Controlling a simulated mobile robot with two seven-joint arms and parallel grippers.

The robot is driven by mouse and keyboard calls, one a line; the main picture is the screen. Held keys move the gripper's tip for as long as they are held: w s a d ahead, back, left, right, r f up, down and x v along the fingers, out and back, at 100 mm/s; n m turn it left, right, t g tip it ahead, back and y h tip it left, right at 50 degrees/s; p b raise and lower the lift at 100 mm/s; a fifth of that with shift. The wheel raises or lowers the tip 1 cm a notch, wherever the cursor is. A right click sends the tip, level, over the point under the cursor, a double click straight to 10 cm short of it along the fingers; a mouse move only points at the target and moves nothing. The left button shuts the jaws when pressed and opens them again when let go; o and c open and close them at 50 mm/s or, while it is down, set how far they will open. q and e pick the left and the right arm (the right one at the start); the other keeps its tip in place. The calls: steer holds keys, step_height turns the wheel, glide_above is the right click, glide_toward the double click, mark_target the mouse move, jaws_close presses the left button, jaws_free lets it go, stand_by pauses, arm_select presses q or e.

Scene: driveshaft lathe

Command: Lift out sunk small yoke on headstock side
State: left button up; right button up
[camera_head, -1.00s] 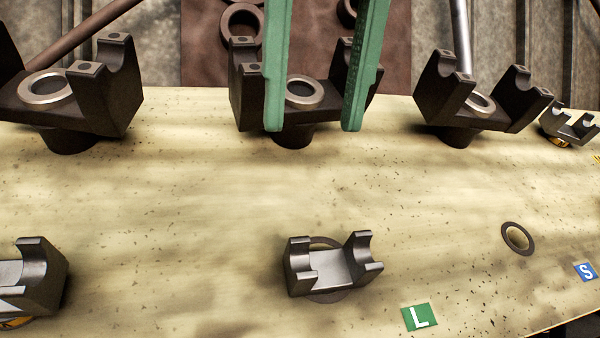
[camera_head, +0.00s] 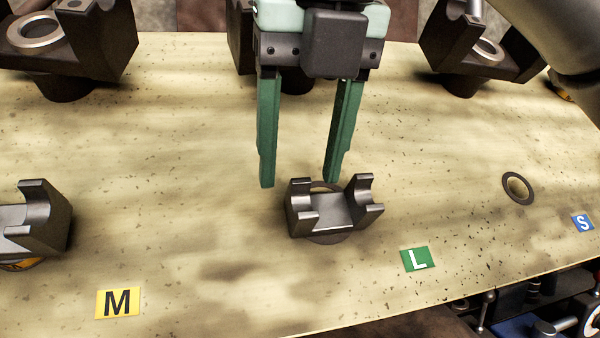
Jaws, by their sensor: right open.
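A small dark grey yoke (camera_head: 335,212) with two upright cradle arms sits low at a dark ring in the pale board (camera_head: 190,215), near the green L label. A similar small yoke (camera_head: 38,222) at the left edge is partly cut off, with a yellow-orange part beneath it. My right gripper (camera_head: 300,184) points down with its two green fingers apart and nothing between them. Its fingertips show just behind and left of the middle yoke; I cannot tell whether the right finger touches it. My left gripper is out of view.
Large dark yokes stand along the back at left (camera_head: 85,45) and right (camera_head: 480,50), with one behind my gripper. An empty ring (camera_head: 518,188) lies at right. Labels M (camera_head: 118,302), L (camera_head: 419,259) and S (camera_head: 582,223) mark the front edge.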

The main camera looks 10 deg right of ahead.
steer(key=shift+x, duration=1)
jaws_close()
stand_by(0.7)
stand_by(0.4)
stand_by(1.3)
